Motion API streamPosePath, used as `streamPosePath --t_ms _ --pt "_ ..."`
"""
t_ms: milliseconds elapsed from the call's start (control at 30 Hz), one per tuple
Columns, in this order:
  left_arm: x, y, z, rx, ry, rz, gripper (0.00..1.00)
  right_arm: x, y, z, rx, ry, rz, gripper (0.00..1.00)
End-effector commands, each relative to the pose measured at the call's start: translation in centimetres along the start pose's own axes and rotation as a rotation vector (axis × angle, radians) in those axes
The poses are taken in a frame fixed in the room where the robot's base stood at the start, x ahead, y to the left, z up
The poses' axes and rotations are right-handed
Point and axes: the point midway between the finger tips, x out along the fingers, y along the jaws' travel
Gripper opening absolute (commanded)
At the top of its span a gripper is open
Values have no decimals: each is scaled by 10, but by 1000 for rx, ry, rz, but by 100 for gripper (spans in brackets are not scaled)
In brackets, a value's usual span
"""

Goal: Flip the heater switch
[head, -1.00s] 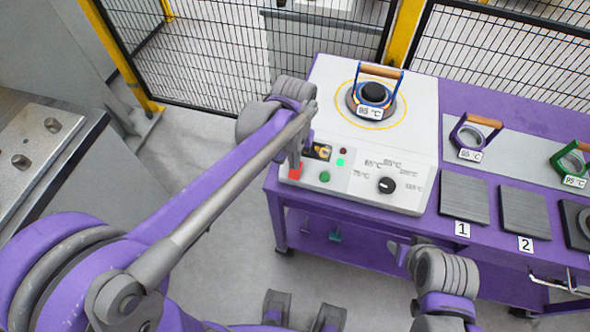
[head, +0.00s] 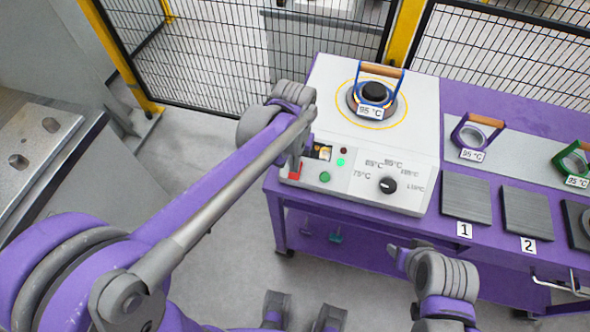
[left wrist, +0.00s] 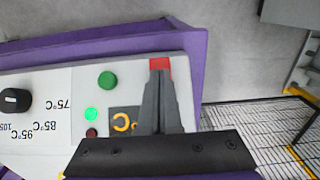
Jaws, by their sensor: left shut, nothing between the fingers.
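The heater (head: 330,110) is a white box on a purple cart, with a sloped control panel on its front. A red switch (head: 294,170) sits at the panel's left end, partly hidden by my left gripper (head: 296,160). In the left wrist view the shut, empty fingers (left wrist: 160,78) reach to the red switch (left wrist: 160,63) and overlap its lower edge; I cannot tell whether they touch it. A lit green lamp (left wrist: 91,114), a dark red lamp (left wrist: 91,132) and a green button (left wrist: 107,80) are beside it. My right gripper (head: 398,254) is in front of the cart, its opening unclear.
A black dial (head: 387,185) with temperature marks is on the panel. A ring with a wooden handle (head: 380,85) sits on the heater's top plate. More handled rings and dark numbered pads (head: 466,201) lie to the right on the cart (head: 420,225). A mesh fence stands behind.

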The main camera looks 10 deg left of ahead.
Motion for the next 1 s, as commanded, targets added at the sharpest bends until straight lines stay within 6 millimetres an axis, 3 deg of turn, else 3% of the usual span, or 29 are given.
streamPosePath --t_ms 567,1000 --pt "6 0 0 0 0 0 0 4 0 3 0 -2 0 50" --pt "-26 0 -1 0 2 0 0 -17 0 -14 0 9 0 50"
